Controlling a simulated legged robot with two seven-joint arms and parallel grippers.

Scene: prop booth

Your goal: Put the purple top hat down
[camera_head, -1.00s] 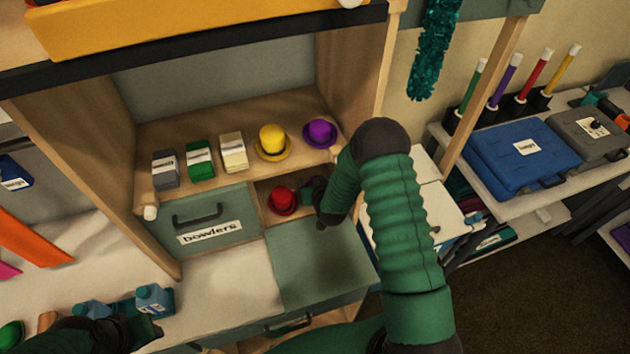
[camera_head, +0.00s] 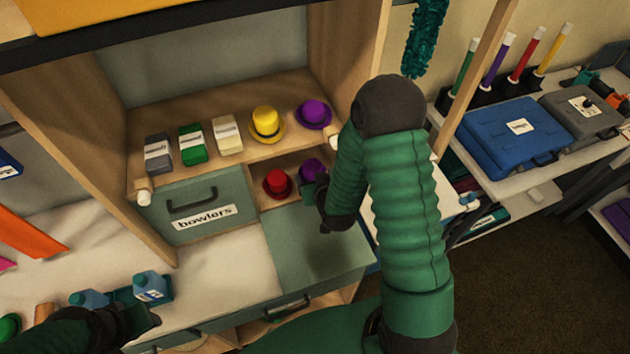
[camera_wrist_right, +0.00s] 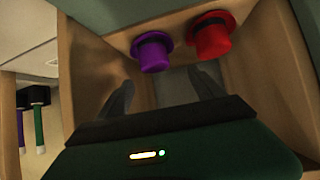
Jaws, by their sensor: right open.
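The purple top hat (camera_head: 312,168) stands in the open wooden compartment, right of a red top hat (camera_head: 277,183). In the right wrist view, the purple hat (camera_wrist_right: 152,52) shows its dark band and stands beside the red hat (camera_wrist_right: 211,35). My right gripper (camera_head: 316,190) is open at the compartment's front and hides part of the purple hat in the head view. In the wrist view, its fingers (camera_wrist_right: 162,85) are spread and empty, short of the hats. My left gripper (camera_head: 140,318) is at the lower left, and its jaw state is unclear.
A yellow hat (camera_head: 267,122) and another purple hat (camera_head: 314,113) sit on the shelf above, beside several small boxes. A drawer labelled bowlers (camera_head: 206,217) is left of the compartment. Blue bottles (camera_head: 151,287) stand near my left gripper. Wooden walls flank the right gripper.

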